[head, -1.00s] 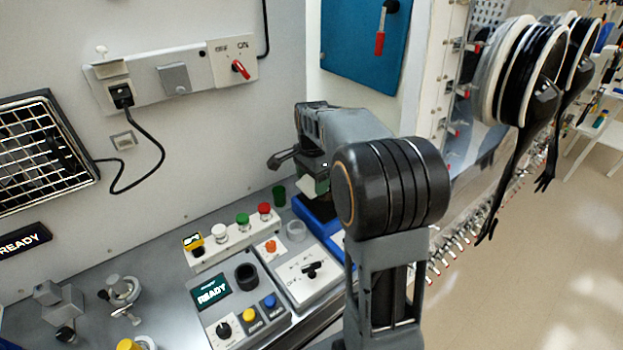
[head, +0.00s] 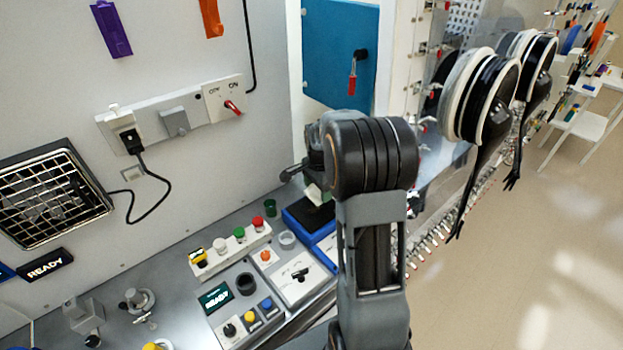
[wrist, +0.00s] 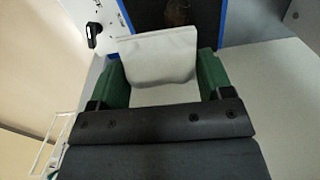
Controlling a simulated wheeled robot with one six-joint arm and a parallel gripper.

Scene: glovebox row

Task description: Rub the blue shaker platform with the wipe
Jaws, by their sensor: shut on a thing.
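The blue shaker platform (head: 303,230) has a blue rim and a dark top, and sits at the back right of the grey bench in the head view. In the wrist view its dark top (wrist: 200,18) is at the upper middle, between blue edges. My gripper (wrist: 164,78) has green fingers shut on a white folded wipe (wrist: 158,52). The wipe hangs over the platform's near part in the wrist view; I cannot tell whether they touch. In the head view my arm hides most of the gripper, and a pale bit of the wipe shows above the platform.
A control box with a READY screen (head: 214,297) and a switch panel (head: 297,277) stand left of my arm. Glove ports (head: 480,95) jut out at right.

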